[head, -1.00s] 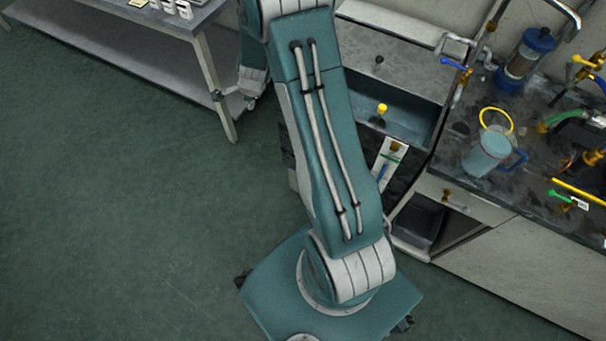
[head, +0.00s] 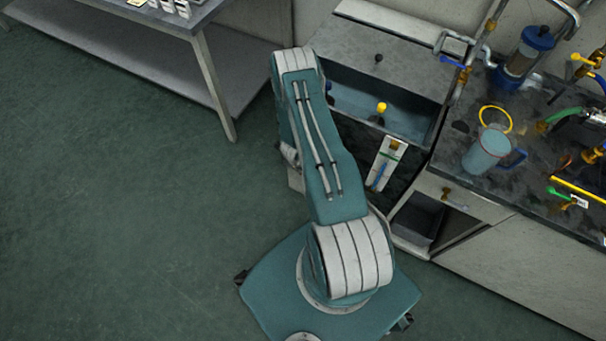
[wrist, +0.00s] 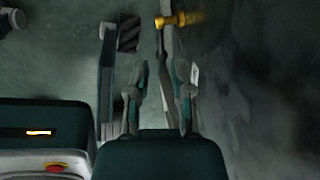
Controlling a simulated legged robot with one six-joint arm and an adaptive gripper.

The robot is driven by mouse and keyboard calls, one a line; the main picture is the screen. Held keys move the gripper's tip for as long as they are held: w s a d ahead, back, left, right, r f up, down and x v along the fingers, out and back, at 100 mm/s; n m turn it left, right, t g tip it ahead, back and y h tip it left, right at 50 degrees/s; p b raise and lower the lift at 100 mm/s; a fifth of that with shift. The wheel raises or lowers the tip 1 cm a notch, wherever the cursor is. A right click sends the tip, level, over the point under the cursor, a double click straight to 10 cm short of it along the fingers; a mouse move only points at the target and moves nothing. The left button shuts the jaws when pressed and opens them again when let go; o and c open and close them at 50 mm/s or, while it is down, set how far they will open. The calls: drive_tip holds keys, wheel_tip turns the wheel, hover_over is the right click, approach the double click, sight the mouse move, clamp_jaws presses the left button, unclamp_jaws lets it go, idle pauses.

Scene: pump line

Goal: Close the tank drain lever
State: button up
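The tank (head: 415,83) stands at the back centre in the head view. No drain lever shows there; my arm covers part of the tank front and my gripper. In the wrist view a brass fitting (wrist: 180,19) sits at the top, with a slim grey lever (wrist: 162,45) running from it down the picture. My gripper (wrist: 160,76) is open in the wrist view, one finger on each side of the lever's lower part. I cannot tell whether either finger touches it.
A gauge plate (head: 387,163) is on the tank front. A bench (head: 540,150) with a jug (head: 487,150), pipes and valves stands at the right. A table (head: 170,22) is at the upper left. In the wrist view a dark ribbed block (wrist: 128,34) lies left of the lever. Open floor is at left.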

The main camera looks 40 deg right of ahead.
drive_tip(key=f, duration=0.3)
drive_tip(key=d+f, duration=0.1)
drive_tip(key=f, duration=0.5)
drive_tip(key=shift+w+d+f, duration=0.35)
drive_tip(key=shift+d, duration=0.05)
clamp_jaws()
